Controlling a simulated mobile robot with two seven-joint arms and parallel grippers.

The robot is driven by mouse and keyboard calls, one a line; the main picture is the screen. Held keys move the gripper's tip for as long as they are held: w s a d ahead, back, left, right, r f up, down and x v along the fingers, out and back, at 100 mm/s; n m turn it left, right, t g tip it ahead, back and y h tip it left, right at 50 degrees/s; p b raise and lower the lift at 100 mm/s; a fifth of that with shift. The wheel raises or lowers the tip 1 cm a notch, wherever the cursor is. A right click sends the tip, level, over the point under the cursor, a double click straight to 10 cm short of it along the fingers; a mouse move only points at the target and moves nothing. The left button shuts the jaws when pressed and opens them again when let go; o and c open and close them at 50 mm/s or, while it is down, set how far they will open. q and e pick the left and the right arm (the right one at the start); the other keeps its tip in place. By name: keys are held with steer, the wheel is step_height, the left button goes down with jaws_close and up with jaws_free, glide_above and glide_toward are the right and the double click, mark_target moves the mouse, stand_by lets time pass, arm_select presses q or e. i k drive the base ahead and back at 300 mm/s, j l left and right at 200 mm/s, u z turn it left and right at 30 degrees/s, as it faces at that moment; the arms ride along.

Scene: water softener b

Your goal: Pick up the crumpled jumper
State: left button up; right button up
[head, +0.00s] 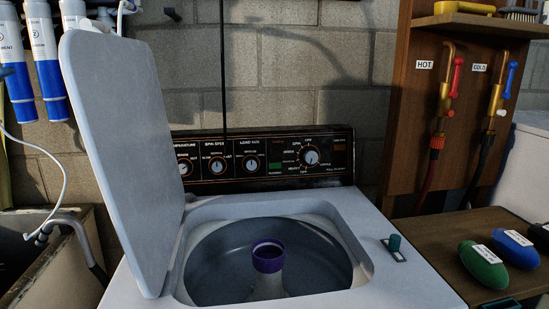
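I see no crumpled jumper in the head view. The open washer (425,283) stands in the middle, its lid (110,140) raised at the left. Its round tub (215,265) has a purple-topped agitator (268,257) in the centre. The visible part of the tub shows no cloth, and its lower front is cut off by the frame. Neither of my grippers is in view.
A small green-knobbed part (394,247) sits on the washer's right top. Green (483,265) and blue (515,248) labelled objects lie on a wooden surface (435,230) at right. Hot (446,80) and cold (497,95) taps are behind. A sink (60,260) stands at left.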

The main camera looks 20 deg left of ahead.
mark_target(485, 266)
steer(key=k+l, duration=0.95)
steer(key=k, duration=0.1)
